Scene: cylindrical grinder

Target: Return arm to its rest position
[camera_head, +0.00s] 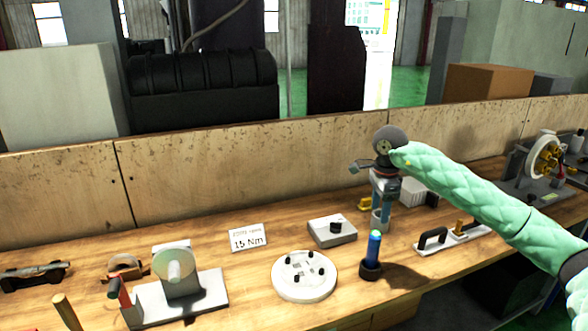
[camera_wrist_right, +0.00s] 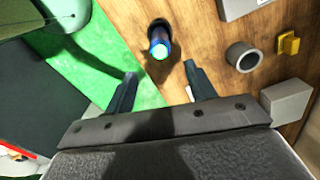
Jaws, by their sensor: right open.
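My right gripper (camera_head: 372,175) hangs above the workbench (camera_head: 225,290) at the end of my green-sleeved arm, which comes in from the right. In the right wrist view its two dark fingers stand apart and empty (camera_wrist_right: 163,90). A blue cylinder with a bright greenish top (camera_head: 374,247) stands upright in a dark round base on the bench. It shows beyond the fingertips in the right wrist view (camera_wrist_right: 160,46), apart from both fingers. My left gripper is out of view.
A round white plate with black knobs (camera_head: 304,276), a grey box with a black knob (camera_head: 332,231) and a "15 Nm" card (camera_head: 249,238) lie nearby. A grey tube (camera_wrist_right: 243,56) and yellow block (camera_wrist_right: 288,45) are near the gripper. A wooden back panel (camera_head: 240,170) borders the bench.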

